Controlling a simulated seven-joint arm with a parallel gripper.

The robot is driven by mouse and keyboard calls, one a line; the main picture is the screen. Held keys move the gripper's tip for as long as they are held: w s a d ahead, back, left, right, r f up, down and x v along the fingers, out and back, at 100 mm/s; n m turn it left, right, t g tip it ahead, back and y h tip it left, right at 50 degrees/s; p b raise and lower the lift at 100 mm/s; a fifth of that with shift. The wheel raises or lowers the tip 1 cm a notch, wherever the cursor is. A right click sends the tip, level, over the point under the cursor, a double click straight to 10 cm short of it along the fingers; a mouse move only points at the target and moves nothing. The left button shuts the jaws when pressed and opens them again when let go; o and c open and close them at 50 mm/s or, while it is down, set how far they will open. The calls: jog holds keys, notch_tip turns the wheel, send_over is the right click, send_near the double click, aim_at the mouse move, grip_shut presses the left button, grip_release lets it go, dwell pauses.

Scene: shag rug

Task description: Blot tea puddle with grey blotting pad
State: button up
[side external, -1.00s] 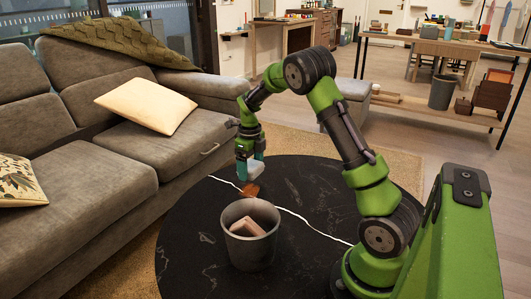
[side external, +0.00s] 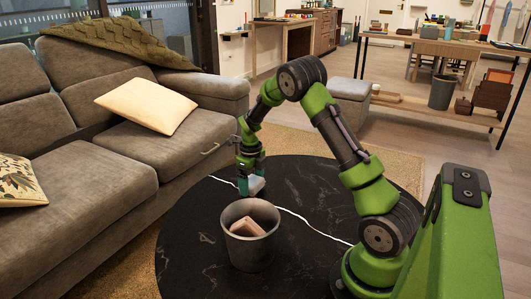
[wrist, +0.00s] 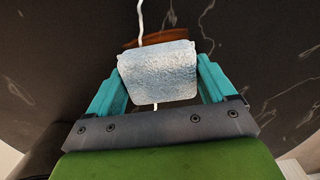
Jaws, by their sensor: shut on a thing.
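My gripper (side external: 252,184) is shut on the grey blotting pad (wrist: 158,72), which sits between its two teal fingers. The pad also shows in the side external view (side external: 257,185), low at the table's far left part. The brown tea puddle (wrist: 150,36) shows in the wrist view as a strip just beyond the pad's upper edge; the rest is hidden behind the pad. In the side external view the puddle is hidden behind the gripper and pad. I cannot tell whether the pad touches the tabletop.
The round black table (side external: 320,190) has white veins and is mostly clear. A grey bin (side external: 251,252) holding pinkish-brown blocks (side external: 249,226) stands on it, close in front of the gripper. A grey sofa (side external: 120,170) borders the table on the left.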

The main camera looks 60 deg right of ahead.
jog(key=shift+f, duration=0.65)
dwell(1.7)
jog(key=shift+r, duration=0.1)
jog(key=shift+r, duration=3.55)
